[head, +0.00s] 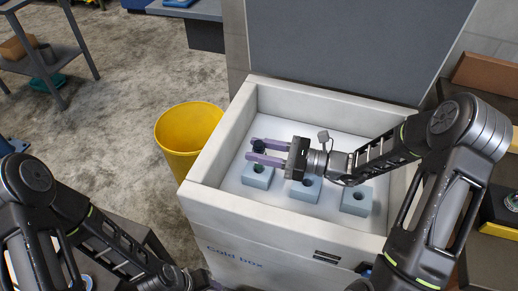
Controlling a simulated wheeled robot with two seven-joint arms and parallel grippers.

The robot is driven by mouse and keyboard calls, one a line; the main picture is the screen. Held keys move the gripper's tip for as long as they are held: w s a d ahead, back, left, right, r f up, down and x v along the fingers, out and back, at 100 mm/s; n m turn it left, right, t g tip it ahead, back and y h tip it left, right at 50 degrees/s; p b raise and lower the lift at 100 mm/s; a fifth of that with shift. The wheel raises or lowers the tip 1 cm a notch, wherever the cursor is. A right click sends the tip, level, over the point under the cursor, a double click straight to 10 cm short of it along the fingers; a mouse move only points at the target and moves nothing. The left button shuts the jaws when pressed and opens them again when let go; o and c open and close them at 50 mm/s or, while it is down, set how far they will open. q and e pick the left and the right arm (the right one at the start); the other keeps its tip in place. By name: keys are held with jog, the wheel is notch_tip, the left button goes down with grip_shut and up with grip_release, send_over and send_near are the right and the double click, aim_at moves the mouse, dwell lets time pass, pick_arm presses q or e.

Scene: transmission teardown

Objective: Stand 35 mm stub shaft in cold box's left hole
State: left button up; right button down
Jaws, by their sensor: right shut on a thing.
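The cold box (213,147) is an open white chest with its lid up. Inside are three pale blue blocks, each with a hole: the left block (257,181), the middle block (303,193) and the right block (356,202). My right gripper (266,150) reaches in from the right, its purple fingers pointing left. It is shut on a small dark piece, seemingly the stub shaft (258,145). In the picture the shaft is just above the left block's hole (258,169), which still shows. I cannot judge the height between them. My left arm is at lower left; its fingers are out of view.
A yellow bin (188,130) stands left of the cold box. The box's walls and raised lid (345,45) surround my right arm. A grey shelf (45,60) stands at the far left, and the concrete floor between is clear.

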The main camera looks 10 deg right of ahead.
aim_at(260, 169)
jog(key=shift+f, duration=0.2)
jog(key=shift+f+b, duration=1.3)
jog(key=shift+f, duration=0.25)
jog(key=shift+s+f, duration=0.2)
jog(key=shift+f, duration=0.25)
jog(key=c, duration=0.9)
grip_release()
jog(key=shift+s+f+b, duration=0.1)
jog(key=shift+f+b, duration=0.05)
jog(key=shift+b, duration=0.15)
jog(key=shift+o, duration=0.2)
jog(key=shift+s+d, duration=0.2)
jog(key=shift+d, duration=0.35)
jog(key=v, duration=0.6)
jog(key=shift+s+d+r, duration=0.1)
jog(key=shift+d+r, duration=0.2)
jog(key=shift+d, duration=0.05)
